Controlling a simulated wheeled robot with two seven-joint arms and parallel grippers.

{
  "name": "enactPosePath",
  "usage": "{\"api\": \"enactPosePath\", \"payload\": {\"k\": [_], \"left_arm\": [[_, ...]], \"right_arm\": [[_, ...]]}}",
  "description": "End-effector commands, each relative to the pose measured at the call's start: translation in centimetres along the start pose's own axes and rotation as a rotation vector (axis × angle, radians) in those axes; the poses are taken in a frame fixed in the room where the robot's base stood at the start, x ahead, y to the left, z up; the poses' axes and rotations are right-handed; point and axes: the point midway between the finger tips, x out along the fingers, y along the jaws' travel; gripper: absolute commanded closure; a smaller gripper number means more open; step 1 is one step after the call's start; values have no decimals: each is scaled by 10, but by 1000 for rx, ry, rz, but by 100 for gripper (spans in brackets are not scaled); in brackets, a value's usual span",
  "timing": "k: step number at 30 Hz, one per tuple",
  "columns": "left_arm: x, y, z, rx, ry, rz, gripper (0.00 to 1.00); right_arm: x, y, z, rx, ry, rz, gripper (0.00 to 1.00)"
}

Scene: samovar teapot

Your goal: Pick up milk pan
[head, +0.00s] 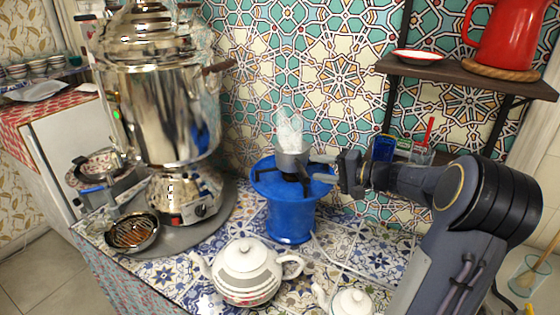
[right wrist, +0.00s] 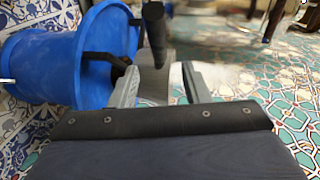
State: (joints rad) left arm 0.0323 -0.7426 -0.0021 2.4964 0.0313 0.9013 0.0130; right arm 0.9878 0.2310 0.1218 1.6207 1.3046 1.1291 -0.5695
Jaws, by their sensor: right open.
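The milk pan (head: 292,160) is a small grey pan with pale steam above it. It sits on the black supports of a blue stove (head: 290,210) on the tiled counter. My right gripper (head: 325,171) is at the pan's right side, over the stove's edge. In the right wrist view, my right gripper (right wrist: 160,85) is open. A dark handle (right wrist: 153,35) shows between the line of the two fingers, with the pan's blurred grey body (right wrist: 155,85) beyond. I cannot tell whether the fingers touch it. My left gripper is not in view.
A large metal samovar (head: 160,110) stands left of the stove. A white teapot (head: 246,270) and a second pot (head: 352,302) stand in front. A strainer bowl (head: 132,233) lies at left. A dark shelf (head: 460,75) with a red jug (head: 508,35) hangs at upper right.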

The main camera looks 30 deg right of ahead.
Motion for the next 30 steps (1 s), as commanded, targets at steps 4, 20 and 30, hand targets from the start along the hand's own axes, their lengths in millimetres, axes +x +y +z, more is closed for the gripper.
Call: {"api": "enactPosePath", "payload": {"k": [4,20,30], "left_arm": [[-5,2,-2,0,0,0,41],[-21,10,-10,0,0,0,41],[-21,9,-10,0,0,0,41]], "right_arm": [[18,-2,1,1,-4,0,57],[72,0,1,0,-3,2,57],[71,0,1,-1,-3,2,85]]}}
